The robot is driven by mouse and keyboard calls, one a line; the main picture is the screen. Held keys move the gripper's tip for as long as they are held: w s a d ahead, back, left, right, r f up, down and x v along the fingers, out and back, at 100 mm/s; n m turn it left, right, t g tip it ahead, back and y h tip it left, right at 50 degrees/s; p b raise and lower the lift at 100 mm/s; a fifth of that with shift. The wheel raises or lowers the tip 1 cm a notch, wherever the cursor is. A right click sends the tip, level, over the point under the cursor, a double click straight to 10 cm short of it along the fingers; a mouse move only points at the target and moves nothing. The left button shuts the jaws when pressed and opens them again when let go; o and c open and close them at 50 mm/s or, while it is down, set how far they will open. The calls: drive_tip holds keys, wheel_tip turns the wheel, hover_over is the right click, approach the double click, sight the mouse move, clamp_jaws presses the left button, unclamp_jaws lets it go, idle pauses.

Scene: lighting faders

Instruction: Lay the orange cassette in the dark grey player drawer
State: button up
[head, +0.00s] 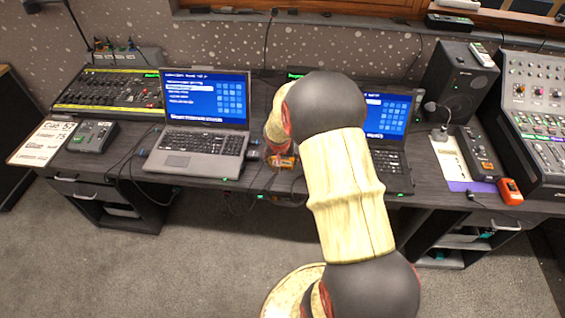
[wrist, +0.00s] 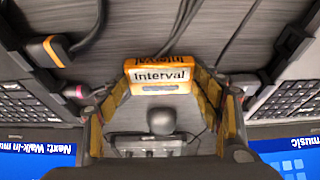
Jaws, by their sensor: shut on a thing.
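The orange cassette (wrist: 160,76), with a white label reading "Interval", is between my gripper's two fingertips (wrist: 162,84) in the wrist view. My gripper is shut on it, above or close to the dark desk top; the exact gap is hard to tell. In the head view a small orange patch (head: 284,161) shows at my gripper between the two laptops, mostly behind my arm. A dark device (wrist: 150,146) with a round dark knob-like shape in front of it lies beyond the fingers in the wrist view. I cannot tell whether it is the player drawer.
Laptops stand left (head: 203,125) and right (head: 388,165) of my gripper. Loose cables cross the desk (wrist: 215,30) around it. A lighting desk (head: 110,90), a speaker (head: 458,85) and a mixer (head: 540,120) fill the sides. An orange device (head: 510,191) lies at the right front edge.

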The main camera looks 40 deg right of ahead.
drive_tip(key=c, duration=0.6)
drive_tip(key=shift+o, duration=0.2)
drive_tip(key=shift+r, duration=0.1)
